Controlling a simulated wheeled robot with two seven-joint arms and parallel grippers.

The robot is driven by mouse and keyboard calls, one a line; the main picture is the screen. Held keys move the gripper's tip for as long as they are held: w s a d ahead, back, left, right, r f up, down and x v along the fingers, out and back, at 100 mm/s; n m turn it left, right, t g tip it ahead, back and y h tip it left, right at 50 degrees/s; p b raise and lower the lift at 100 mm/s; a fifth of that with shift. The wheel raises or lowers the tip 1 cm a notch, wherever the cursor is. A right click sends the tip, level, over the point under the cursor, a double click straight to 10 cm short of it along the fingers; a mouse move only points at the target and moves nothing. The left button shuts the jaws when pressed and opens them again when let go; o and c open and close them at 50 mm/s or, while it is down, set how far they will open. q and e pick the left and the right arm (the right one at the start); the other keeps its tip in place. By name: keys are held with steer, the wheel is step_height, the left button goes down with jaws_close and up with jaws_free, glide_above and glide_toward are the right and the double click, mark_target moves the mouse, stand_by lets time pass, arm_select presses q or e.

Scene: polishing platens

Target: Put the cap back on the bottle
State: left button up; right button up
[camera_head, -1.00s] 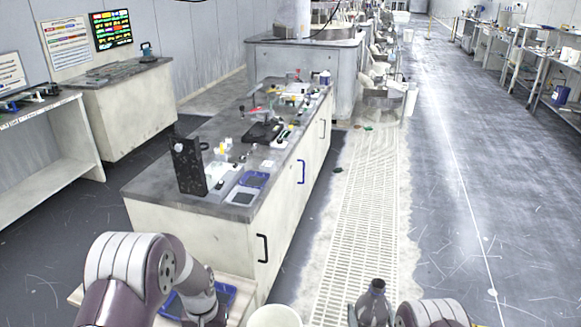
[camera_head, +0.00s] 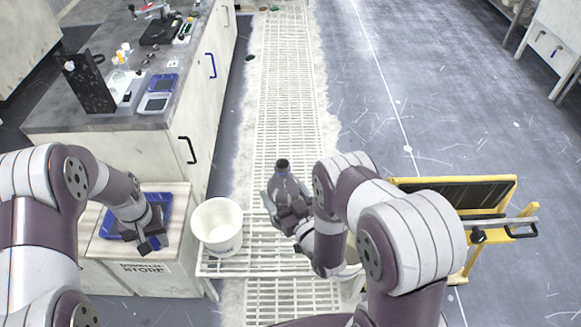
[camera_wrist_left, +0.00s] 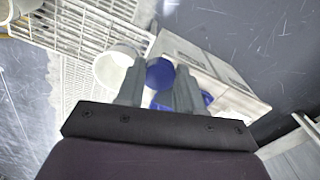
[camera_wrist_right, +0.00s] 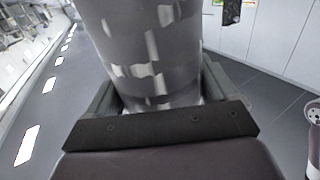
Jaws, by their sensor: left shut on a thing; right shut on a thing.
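The bottle (camera_head: 285,186) is grey and upright, with a dark narrow neck at its top, and no separate cap shows on it. My right gripper (camera_head: 286,205) is shut around its body. In the right wrist view the grey, streaked bottle (camera_wrist_right: 150,50) fills the space between the fingers. My left gripper (camera_head: 152,244) points down by the blue tray (camera_head: 106,222). In the left wrist view a round blue cap (camera_wrist_left: 160,73) sits between its fingertips, and the gripper is shut on it.
A white bucket (camera_head: 217,226) stands on a white grated stand (camera_head: 270,262) between my grippers. The blue tray lies on a low cabinet (camera_head: 180,215) at left. A counter (camera_head: 140,121) stands behind. A yellow-framed cart (camera_head: 512,190) is at right.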

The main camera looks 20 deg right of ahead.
steer(key=s+a+f+n+g+y, duration=0.3)
steer(key=a+y, duration=0.4)
steer(key=a, duration=0.3)
steer(key=s+n, duration=0.1)
steer(key=n, duration=0.1)
steer(key=shift+a+n+g+y, duration=0.2)
steer(key=shift+n+g+y, duration=0.1)
steer(key=shift+g+y, duration=0.1)
steer(key=shift+f, duration=0.1)
